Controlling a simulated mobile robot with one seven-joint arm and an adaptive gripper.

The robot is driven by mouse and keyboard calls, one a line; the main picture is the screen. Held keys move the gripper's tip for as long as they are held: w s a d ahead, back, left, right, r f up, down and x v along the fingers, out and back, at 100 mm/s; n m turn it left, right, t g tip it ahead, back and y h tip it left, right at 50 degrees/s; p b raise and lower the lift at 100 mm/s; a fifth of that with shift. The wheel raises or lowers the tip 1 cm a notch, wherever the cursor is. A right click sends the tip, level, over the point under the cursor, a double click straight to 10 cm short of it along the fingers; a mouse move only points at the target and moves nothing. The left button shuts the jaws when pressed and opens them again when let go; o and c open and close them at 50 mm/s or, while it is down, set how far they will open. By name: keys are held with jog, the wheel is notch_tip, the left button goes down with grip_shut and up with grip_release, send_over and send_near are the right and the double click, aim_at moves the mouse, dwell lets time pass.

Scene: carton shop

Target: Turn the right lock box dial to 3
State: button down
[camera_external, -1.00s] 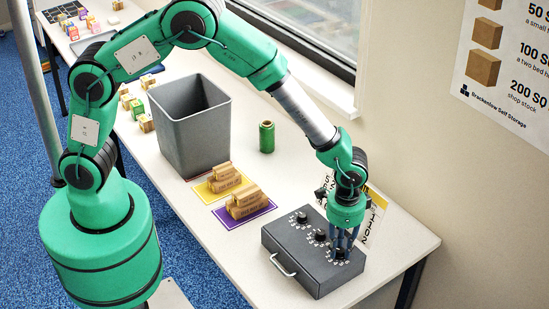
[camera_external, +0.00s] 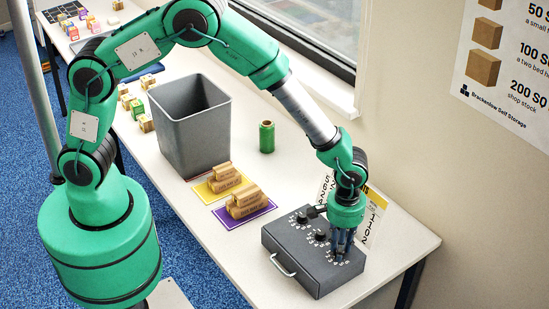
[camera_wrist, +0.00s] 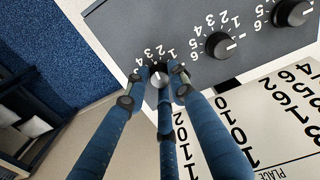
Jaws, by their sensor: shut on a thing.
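The dark grey lock box (camera_external: 288,262) lies on the table's near right part, with a row of black dials on its top. My gripper (camera_external: 342,246) points down over the right dial. In the wrist view, my gripper's blue fingers (camera_wrist: 158,84) close around the right dial (camera_wrist: 160,77), which is largely covered. Digits around it partly show, but its pointer mark cannot be made out. The middle dial (camera_wrist: 218,45) and the left dial (camera_wrist: 292,13) stand free, each with a white mark.
A sheet with printed numbers (camera_wrist: 270,120) stands behind the box by the wall. A grey bin (camera_external: 185,125), a green spool (camera_external: 267,137) and wooden pieces on yellow and purple mats (camera_external: 243,212) are farther back. A handle (camera_external: 283,266) sticks out of the box's front.

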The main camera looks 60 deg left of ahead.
jog(key=shift+n, duration=0.8)
jog(key=c, duration=1.5)
grip_release()
jog(key=shift+o, duration=0.2)
notch_tip(320, 180, up, 12)
